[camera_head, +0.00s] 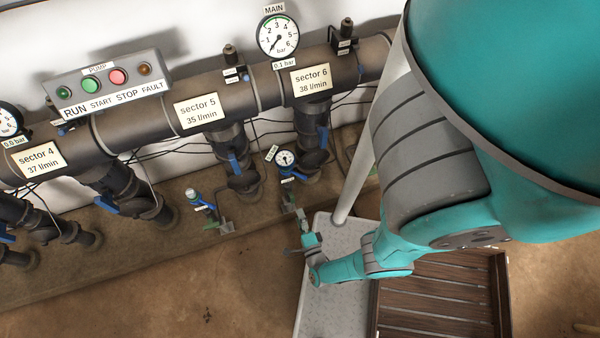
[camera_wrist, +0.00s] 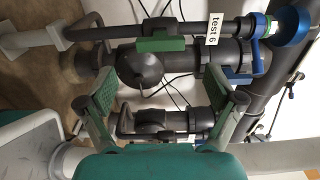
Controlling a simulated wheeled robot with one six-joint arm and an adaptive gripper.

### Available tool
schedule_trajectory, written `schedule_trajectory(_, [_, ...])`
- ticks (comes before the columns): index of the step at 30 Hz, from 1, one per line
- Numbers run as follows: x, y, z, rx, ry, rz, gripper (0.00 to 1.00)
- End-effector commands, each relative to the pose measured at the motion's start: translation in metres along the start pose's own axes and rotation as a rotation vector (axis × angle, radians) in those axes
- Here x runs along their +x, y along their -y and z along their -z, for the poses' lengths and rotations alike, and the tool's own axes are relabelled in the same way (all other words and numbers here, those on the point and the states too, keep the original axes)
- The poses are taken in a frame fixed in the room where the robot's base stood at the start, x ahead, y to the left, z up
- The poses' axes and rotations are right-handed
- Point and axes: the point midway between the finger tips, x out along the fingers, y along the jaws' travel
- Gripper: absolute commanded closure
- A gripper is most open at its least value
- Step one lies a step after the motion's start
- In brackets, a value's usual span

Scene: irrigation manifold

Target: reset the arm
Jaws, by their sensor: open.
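My gripper (camera_head: 303,246) is at the end of my teal arm, low in front of the sector 6 pipework. In the wrist view my gripper (camera_wrist: 163,105) has its two green-padded fingers spread wide, with nothing held between them. Beyond the fingers are a dark valve body (camera_wrist: 140,66), a green block (camera_wrist: 163,44) on a thin pipe and a label reading "test 6" (camera_wrist: 213,29). I cannot tell from these views whether a finger touches any pipe. My upper arm fills the right of the head view and hides what is behind it.
A dark main pipe (camera_head: 240,101) carries the sector labels and the main gauge (camera_head: 278,36). A pump panel (camera_head: 108,82) stands at the left. A small gauge (camera_head: 285,158) is near the gripper. A slatted wooden surface (camera_head: 435,308) is below the arm.

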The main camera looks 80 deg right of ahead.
Motion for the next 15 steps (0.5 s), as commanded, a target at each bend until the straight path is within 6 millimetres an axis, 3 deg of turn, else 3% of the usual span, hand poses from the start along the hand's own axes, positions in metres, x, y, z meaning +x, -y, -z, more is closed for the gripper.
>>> schedule_trajectory(15, [-0.0027,0.0026,-0.0004,-0.019,0.042,-0.014,0.08])
